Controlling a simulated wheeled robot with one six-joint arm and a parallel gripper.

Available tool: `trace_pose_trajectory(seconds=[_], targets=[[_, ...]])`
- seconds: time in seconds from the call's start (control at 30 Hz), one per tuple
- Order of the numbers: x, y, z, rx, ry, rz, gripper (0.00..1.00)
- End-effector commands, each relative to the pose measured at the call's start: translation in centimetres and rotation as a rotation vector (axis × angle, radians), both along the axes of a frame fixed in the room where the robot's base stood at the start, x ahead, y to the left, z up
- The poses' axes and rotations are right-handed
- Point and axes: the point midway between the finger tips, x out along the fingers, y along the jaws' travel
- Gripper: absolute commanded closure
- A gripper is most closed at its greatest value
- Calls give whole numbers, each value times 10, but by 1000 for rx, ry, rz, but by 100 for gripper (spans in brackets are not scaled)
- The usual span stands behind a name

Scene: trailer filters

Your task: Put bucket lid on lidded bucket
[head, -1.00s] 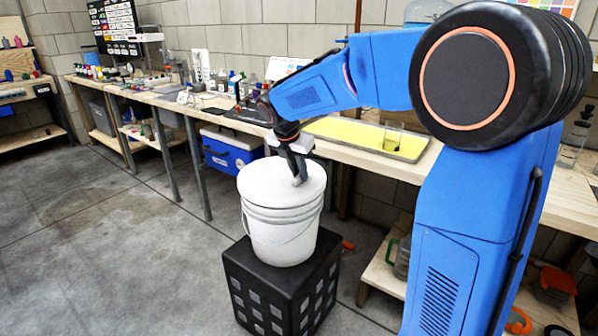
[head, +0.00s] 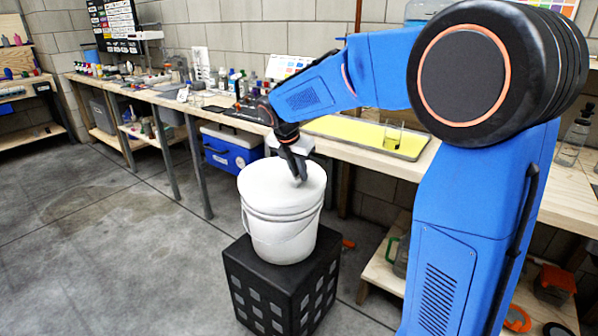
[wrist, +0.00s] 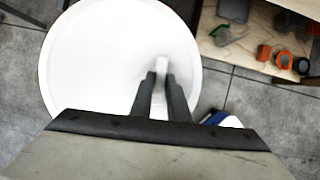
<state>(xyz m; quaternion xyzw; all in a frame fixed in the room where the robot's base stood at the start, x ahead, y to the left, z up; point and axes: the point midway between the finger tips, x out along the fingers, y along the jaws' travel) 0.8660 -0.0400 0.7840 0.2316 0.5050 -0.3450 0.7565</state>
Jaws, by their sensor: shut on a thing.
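The white bucket (head: 282,235) stands upright on a black crate. The white lid (head: 268,184) lies over its top, and in the head view it looks level on the rim; I cannot tell whether it is pressed down. In the wrist view the round lid (wrist: 100,60) fills the upper left and hides the bucket. My gripper (head: 300,178) points down at the right part of the lid. In the wrist view my gripper (wrist: 161,72) has its fingers close together, shut on a small white knob of the lid.
The black crate (head: 285,290) stands on the grey floor. Behind it runs a long wooden workbench (head: 345,150) with a yellow tray (head: 375,138) and a glass beaker. A blue cooler (head: 230,150) sits under the bench. The floor at left is clear.

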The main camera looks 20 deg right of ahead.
Motion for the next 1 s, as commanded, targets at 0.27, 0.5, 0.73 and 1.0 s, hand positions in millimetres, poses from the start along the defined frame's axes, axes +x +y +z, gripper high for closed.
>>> trace_pose_trajectory(seconds=[0.27,0.5,0.73,1.0], targets=[[0,0,0,0,0,0,100],[0,0,-1,0,0,0,100],[0,0,-4,-1,1,0,100],[0,0,-6,0,0,0,100]])
